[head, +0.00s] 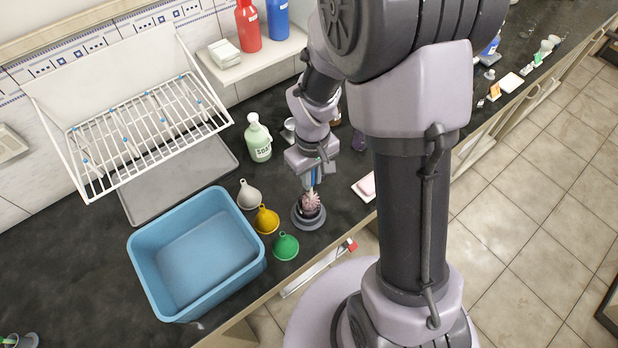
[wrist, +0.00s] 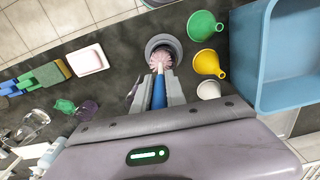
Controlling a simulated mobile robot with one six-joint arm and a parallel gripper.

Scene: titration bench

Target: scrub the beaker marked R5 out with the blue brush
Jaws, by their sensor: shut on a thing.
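My gripper (head: 311,170) is shut on the blue handle of a brush (wrist: 158,88) with pinkish bristles. The bristle end points down at a round grey stand (head: 309,222) near the counter's front edge; the stand also shows in the wrist view (wrist: 176,45). The bristles (head: 311,204) overlap the stand's dark opening, and I cannot tell whether they are inside it or just above. Clear glassware (wrist: 32,122) shows at the lower left of the wrist view. I can read no R5 mark on any beaker.
A blue basin (head: 138,262) and white, yellow and green (head: 286,246) funnels stand left of the brush. A soap bottle (head: 258,138) stands behind. A white dish with a pink bar (head: 367,186) lies to the right. A wire rack (head: 150,120) hangs at the back left.

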